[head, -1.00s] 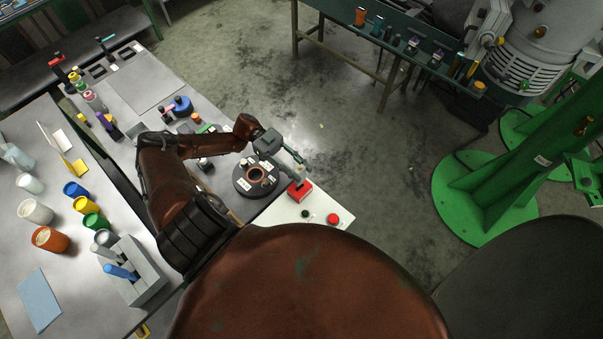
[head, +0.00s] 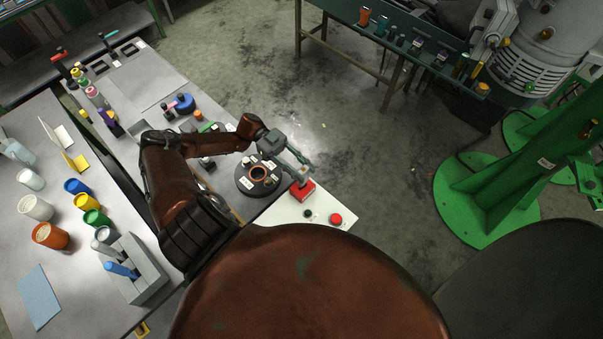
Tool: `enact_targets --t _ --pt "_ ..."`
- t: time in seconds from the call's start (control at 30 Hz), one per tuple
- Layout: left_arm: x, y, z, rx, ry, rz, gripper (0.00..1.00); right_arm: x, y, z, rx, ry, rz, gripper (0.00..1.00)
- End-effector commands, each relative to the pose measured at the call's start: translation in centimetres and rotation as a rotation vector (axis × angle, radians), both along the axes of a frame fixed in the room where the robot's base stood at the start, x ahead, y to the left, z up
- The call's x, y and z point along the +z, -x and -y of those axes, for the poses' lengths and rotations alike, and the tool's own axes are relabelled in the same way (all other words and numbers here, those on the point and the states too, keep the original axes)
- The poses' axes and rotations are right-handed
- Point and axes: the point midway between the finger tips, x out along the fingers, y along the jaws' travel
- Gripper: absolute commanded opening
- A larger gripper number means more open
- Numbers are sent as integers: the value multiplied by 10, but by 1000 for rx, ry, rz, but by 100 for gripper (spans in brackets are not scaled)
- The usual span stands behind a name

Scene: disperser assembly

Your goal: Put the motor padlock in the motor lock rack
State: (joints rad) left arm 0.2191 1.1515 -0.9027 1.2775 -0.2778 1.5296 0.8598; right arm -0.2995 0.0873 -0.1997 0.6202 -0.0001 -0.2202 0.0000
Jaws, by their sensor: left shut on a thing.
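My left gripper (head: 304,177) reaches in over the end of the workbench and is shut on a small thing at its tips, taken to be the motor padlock. The padlock is too small and too covered by the fingers to make out. Directly below the fingertips is a red box (head: 303,194) on the white panel, likely the motor lock rack. The fingertips overlap the box's upper part in the picture; I cannot tell whether the held thing touches it. My right gripper is not in view.
A dark round device (head: 243,186) with a copper-coloured ring stands left of the gripper. A red button (head: 336,219) and a dark green button (head: 307,214) sit on the white panel (head: 282,210) near the box. Open floor lies to the right.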

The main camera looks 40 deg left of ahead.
Motion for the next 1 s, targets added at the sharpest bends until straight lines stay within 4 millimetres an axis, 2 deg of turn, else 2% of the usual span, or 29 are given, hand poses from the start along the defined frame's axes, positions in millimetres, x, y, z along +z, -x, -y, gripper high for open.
enact_targets --t 0.27,0.5,1.0 --pt "-7 -1 1 0 -1 0 0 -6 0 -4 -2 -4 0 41" --pt "-12 -4 4 -2 -3 -1 0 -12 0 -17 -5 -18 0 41" --pt "-24 -2 3 0 -3 -1 0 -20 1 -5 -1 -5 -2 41"
